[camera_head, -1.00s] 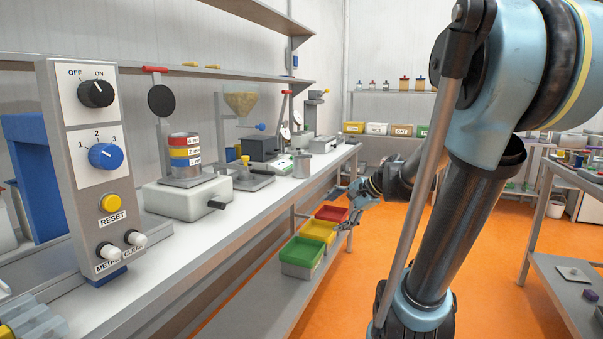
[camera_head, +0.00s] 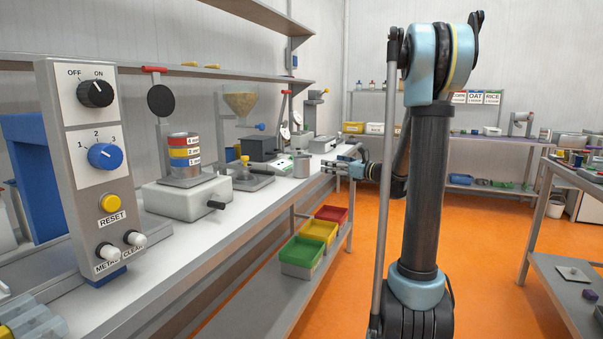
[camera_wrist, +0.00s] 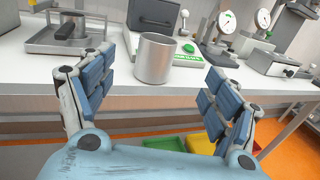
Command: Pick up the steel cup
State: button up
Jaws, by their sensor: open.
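The steel cup (camera_wrist: 155,59) is a plain grey metal cylinder standing upright near the bench's front edge. In the wrist view it lies ahead of my gripper (camera_wrist: 153,92), roughly centred between the two spread fingers. The fingers are open, and nothing is between their pads. In the head view the cup (camera_head: 301,165) is small, and my gripper (camera_head: 338,167) is just to its right, at about bench height.
A green-edged scale (camera_wrist: 190,57) stands behind the cup. A metal tray with a press (camera_wrist: 72,35) is to its left, and dial gauges (camera_wrist: 227,22) to its right. Red, yellow and green bins (camera_head: 318,231) sit on the shelf below. The bench edge (camera_wrist: 140,87) runs between gripper and cup.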

aim_at(301, 158)
jog(key=x, duration=1.6)
jog(key=shift+w+a+f, duration=0.1)
jog(key=shift+w+a, duration=0.15)
jog(key=c, duration=1.3)
